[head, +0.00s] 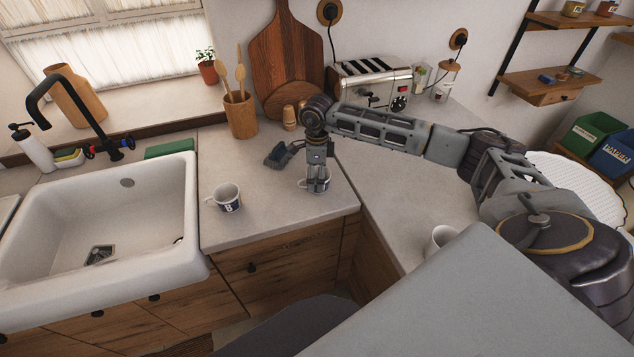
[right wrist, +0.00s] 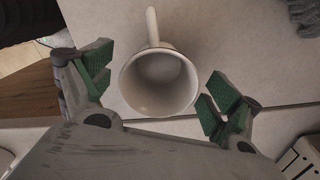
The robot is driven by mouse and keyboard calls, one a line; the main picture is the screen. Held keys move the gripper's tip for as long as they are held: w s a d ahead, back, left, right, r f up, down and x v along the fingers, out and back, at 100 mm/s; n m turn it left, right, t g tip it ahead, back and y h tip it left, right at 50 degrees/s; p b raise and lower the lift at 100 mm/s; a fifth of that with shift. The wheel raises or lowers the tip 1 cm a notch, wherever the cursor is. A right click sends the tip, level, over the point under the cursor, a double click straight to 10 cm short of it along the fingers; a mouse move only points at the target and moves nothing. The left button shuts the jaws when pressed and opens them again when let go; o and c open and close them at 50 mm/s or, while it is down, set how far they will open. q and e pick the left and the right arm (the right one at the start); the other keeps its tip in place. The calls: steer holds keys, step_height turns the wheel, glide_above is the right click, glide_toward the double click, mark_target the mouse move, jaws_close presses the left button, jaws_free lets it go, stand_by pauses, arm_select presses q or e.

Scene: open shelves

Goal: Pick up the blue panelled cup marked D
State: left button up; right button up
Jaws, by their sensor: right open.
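A white cup with a dark blue panel (head: 305,186) stands on the counter near its front corner. My right gripper (head: 301,171) is over it and hides much of it, so its letter cannot be read. In the right wrist view the cup (right wrist: 160,82) is upright and empty, its handle pointing to the top of the picture. The open fingers of the right gripper (right wrist: 158,97) are on either side of it, with gaps. Another white cup with a blue panel marked B (head: 228,198) stands to the left. My left gripper is out of view.
A white sink (head: 190,215) lies left of the cups. A pot of wooden spoons (head: 241,115), cutting boards (head: 285,60) and a toaster (head: 372,80) stand behind. Another pale cup (head: 441,236) is at the right, partly hidden by a grey surface.

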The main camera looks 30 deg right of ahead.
steer(key=c, duration=1.2)
steer(key=shift+r, duration=0.15)
steer(key=shift+r+b, duration=0.8)
steer(key=shift+r, duration=4.1)
